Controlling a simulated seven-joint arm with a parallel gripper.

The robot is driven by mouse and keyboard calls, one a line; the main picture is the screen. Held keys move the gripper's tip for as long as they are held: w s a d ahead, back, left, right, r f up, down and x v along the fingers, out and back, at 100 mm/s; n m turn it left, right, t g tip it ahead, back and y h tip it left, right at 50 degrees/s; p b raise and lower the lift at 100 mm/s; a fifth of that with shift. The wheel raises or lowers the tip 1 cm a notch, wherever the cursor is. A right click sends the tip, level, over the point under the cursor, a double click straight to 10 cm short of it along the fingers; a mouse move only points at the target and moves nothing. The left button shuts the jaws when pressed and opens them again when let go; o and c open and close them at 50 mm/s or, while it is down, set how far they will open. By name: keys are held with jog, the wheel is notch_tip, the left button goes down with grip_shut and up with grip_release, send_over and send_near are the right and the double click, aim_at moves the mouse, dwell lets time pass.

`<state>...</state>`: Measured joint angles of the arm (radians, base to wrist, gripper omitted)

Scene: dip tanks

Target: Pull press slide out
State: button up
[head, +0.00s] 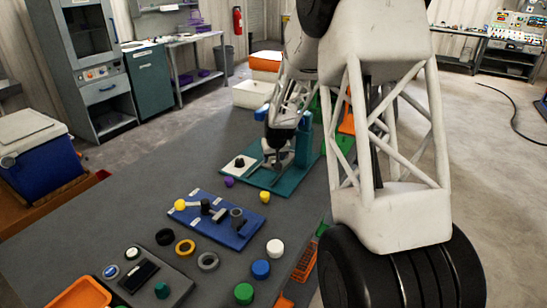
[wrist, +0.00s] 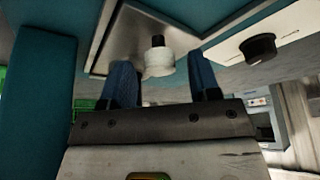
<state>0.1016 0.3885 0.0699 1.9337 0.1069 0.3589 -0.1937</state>
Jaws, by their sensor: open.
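The press (head: 306,138) stands on a teal base at the far part of the dark table. In the wrist view, a metallic plate (wrist: 118,45), apparently the press slide, has a pale round knob (wrist: 158,64) with a black stem. My gripper (head: 277,162) is over the press base, and the arm hides part of the press. In the wrist view, the blue fingers of my gripper (wrist: 163,82) are open, one on each side of the knob. I cannot tell whether either finger touches it.
A blue fixture (head: 235,221) with a yellow-balled lever, several coloured caps and an orange tray (head: 82,294) are nearer. The table's left side is clear.

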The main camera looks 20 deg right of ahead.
grip_shut()
dwell(0.3)
jog(key=shift+s+a, duration=0.1)
jog(key=s+a, duration=0.8)
dwell(0.4)
grip_release()
dwell(0.4)
